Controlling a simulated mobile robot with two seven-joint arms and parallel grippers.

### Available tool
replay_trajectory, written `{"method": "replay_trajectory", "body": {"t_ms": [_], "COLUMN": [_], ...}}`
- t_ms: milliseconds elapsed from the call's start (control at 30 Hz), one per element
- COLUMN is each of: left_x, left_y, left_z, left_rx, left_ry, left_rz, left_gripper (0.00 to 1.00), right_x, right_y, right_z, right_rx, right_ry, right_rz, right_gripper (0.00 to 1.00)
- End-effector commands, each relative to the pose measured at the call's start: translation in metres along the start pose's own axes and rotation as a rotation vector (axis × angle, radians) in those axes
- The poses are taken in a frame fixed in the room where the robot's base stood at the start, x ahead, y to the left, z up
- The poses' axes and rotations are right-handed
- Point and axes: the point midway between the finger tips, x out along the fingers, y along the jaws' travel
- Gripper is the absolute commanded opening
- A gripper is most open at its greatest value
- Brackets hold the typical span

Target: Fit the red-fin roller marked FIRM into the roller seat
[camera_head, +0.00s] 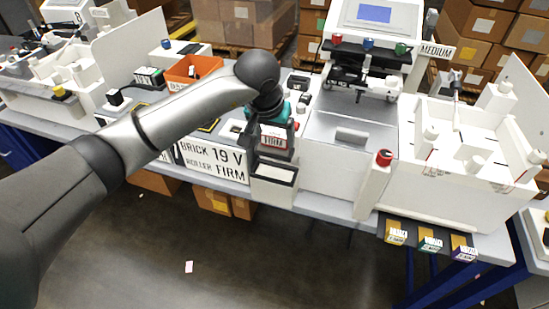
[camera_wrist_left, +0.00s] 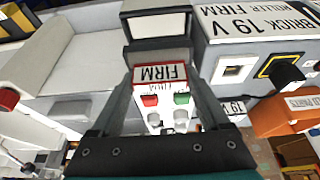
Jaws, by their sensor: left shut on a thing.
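My left gripper (camera_head: 276,153) points down at the front edge of the bench, left of the white plotter, with its fingers shut. Between the fingers is the red-edged roller tag reading FIRM (camera_head: 273,141); the FIRM label also shows in the left wrist view (camera_wrist_left: 162,74), upside down. The rest of the roller is largely hidden by the fingers. A dark-rimmed white holder (camera_head: 273,172) lies just beyond the fingertips; I cannot tell whether they touch. The roller seat cannot be made out for certain. My right gripper is not in view.
The BRICK 19 V, ROLLER FIRM sign (camera_head: 212,163) stands left of the gripper. An orange bin (camera_head: 194,69) is behind my arm. The plotter (camera_head: 350,125) has a dark gantry, a MEDIUM sign (camera_head: 437,51) beside it and a red knob (camera_head: 384,157) at its front.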

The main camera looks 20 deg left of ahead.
Motion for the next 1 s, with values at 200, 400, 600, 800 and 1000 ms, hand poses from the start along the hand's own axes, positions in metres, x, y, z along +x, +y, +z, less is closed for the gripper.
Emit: {"method": "replay_trajectory", "body": {"t_ms": [200, 400, 600, 800, 1000], "left_x": [0.025, 0.043, 0.065, 0.065, 0.068], "left_y": [0.001, 0.0, 0.0, 0.0, 0.0], "left_z": [0.01, 0.018, 0.027, 0.026, 0.027], "left_rx": [-0.001, -0.001, 0.0, 0.0, 0.001], "left_ry": [0.002, -0.002, 0.002, 0.004, 0.002], "left_rz": [0.002, 0.0, 0.001, 0.001, 0.001], "left_gripper": [0.19, 0.19, 0.19, 0.19, 0.85], "right_x": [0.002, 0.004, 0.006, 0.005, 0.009], "right_y": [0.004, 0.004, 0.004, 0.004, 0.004], "right_z": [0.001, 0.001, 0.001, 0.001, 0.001], "right_rx": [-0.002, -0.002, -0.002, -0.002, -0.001], "right_ry": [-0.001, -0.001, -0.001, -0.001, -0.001], "right_rz": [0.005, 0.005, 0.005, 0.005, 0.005], "right_gripper": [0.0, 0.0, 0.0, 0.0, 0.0]}}
